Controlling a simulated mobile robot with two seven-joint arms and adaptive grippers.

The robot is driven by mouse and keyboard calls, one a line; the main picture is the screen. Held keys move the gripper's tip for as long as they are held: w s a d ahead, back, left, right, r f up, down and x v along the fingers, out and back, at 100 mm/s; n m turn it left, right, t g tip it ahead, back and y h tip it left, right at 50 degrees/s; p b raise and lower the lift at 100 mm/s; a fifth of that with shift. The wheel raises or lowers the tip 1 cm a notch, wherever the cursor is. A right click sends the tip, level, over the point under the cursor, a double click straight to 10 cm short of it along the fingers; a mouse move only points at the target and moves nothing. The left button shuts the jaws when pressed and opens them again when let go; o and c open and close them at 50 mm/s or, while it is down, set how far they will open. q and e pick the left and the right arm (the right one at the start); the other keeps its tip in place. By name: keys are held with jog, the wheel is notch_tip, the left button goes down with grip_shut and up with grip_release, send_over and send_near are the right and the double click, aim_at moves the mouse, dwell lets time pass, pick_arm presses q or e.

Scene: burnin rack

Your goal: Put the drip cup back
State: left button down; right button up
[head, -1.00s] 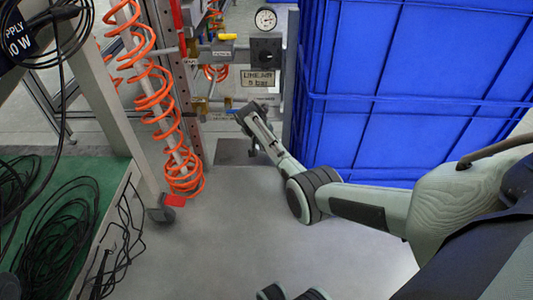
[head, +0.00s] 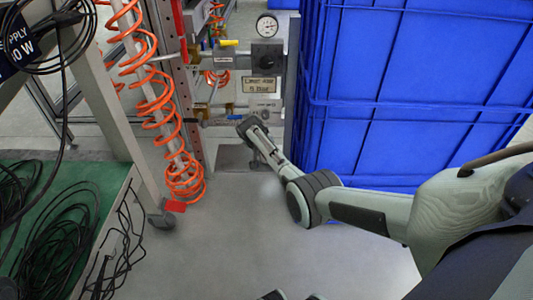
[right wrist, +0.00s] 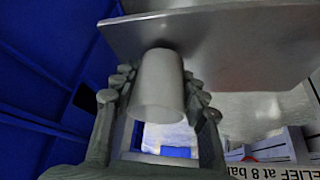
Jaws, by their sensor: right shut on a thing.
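The drip cup (right wrist: 157,95) is a pale, tapered cup in the middle of the right wrist view. My right gripper (head: 247,125) is shut on it, with a finger on each side. In the right wrist view the cup's narrow end meets or nearly meets a flat grey metal plate (right wrist: 225,32); I cannot tell whether they touch. In the head view the gripper is low in front of the air-line panel, and I cannot make out the cup there.
Tall blue crates (head: 400,90) stand close on the right of my right arm. A pressure gauge (head: 266,26) and valves are on the panel above. An orange coiled hose (head: 150,105) hangs at left, beside a bench leg and black cables (head: 65,225). Grey floor is clear in front.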

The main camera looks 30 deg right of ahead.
jog(key=shift+f, duration=0.35)
jog(key=o, duration=1.2)
jog(key=shift+o, duration=0.2)
jog(key=v, duration=1.2)
jog(key=shift+d, duration=0.1)
